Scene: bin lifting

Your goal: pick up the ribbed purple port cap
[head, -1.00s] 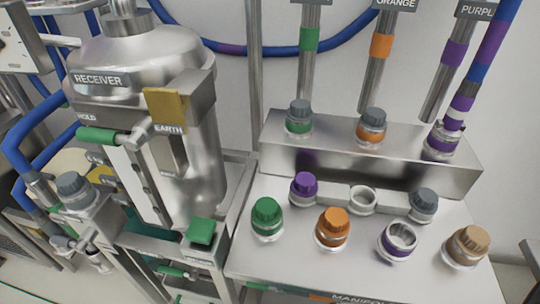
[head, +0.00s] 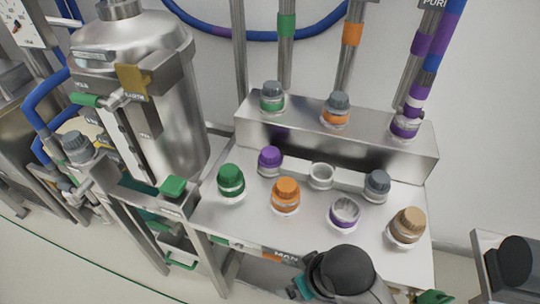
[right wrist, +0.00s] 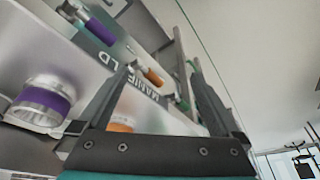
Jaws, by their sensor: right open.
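The purple port cap (head: 270,157) sits on a small port on the bench's raised strip, left of an open pale ring (head: 321,176). A purple-banded port (head: 345,213) stands open nearer the bench front. It seems to show at the left of the right wrist view (right wrist: 42,105). My right arm comes in at the bottom of the head view, low by the bench front, its fingers not clearly seen there. In the right wrist view my right gripper (right wrist: 165,68) is open and empty, beside the bench's labelled front edge. My left gripper is not in view.
Green (head: 231,181), orange (head: 286,195), tan (head: 407,227) and grey (head: 377,185) caps stand around the purple one. A metal block (head: 345,150) with capped ports rises behind. The receiver tank (head: 150,60) stands left.

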